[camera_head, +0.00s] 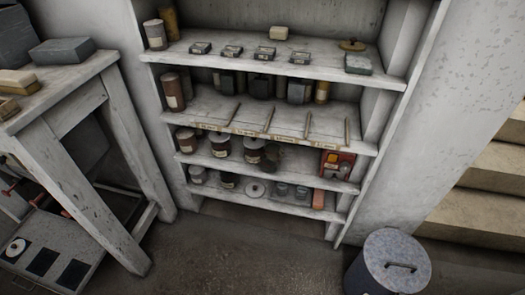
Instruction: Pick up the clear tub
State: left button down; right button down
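Two small, clear-looking tubs, a left one (281,189) and a right one (301,192), stand side by side on the bottom shelf of a white shelf unit. They are small in view, and I cannot tell which one is the clear tub. Another greyish, glassy jar (197,175) stands at the left end of the same shelf. Neither of my grippers shows in the head view.
The shelf unit (275,138) holds brown jars (221,146), a red box (336,166) and small blocks. A worn table (75,75) stands left, a lidded metal bin (392,265) front right, steps behind it. The floor (230,250) before the shelves is clear.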

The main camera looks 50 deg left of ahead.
aim_at(273, 153)
jog(key=u, duration=0.85)
jog(key=i, duration=1)
jog(key=u, duration=0.8)
